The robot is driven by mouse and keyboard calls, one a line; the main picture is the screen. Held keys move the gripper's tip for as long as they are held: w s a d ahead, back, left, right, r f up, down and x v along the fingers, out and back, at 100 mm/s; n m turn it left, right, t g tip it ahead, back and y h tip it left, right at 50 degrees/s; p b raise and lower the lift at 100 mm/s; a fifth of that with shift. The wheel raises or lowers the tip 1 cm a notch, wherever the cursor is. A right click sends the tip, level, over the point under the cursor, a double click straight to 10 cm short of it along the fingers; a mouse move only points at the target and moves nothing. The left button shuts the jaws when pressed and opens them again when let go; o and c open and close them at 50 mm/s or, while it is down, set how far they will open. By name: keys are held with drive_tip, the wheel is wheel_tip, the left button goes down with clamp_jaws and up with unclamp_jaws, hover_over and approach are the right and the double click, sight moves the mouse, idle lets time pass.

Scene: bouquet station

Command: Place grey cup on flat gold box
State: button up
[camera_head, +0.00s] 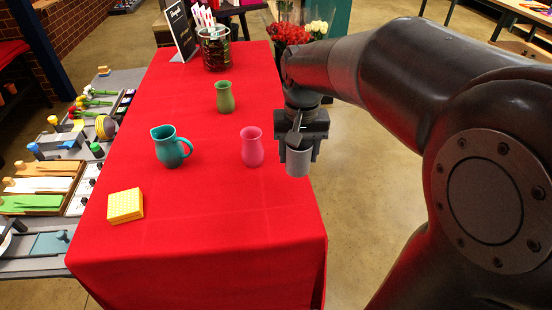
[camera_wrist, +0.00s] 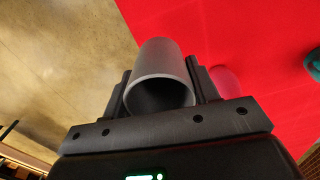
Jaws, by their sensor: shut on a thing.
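The grey cup (camera_head: 298,160) is held in my gripper (camera_head: 299,150), above the right edge of the red table. The cup also shows in the wrist view (camera_wrist: 160,75), with its open rim toward the camera and a finger on each side of it. My gripper (camera_wrist: 163,95) is shut on the cup. A flat yellow-gold box (camera_head: 125,206) lies on the table at the front left, with a gridded top and nothing on it. It is well to the left of my gripper and does not show in the wrist view.
A pink vase (camera_head: 252,148) stands just left of my gripper. A teal jug (camera_head: 170,147) stands between it and the box, and a green vase (camera_head: 224,97) is farther back. The red table (camera_head: 215,235) is clear at the front. Flowers (camera_head: 290,34) stand behind my arm.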

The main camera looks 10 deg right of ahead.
drive_tip(key=shift+s+d+r, duration=0.2)
drive_tip(key=shift+d+r, duration=0.25)
drive_tip(key=shift+d, duration=0.2)
drive_tip(key=w+a+r, duration=0.2)
drive_tip(key=w+a, duration=0.3)
drive_tip(key=a, duration=0.5)
drive_tip(key=n, duration=0.1)
hover_over(123, 203)
wheel_tip(123, 203, down, 6)
drive_tip(key=shift+f, duration=1.8)
drive_tip(key=shift+f, duration=0.1)
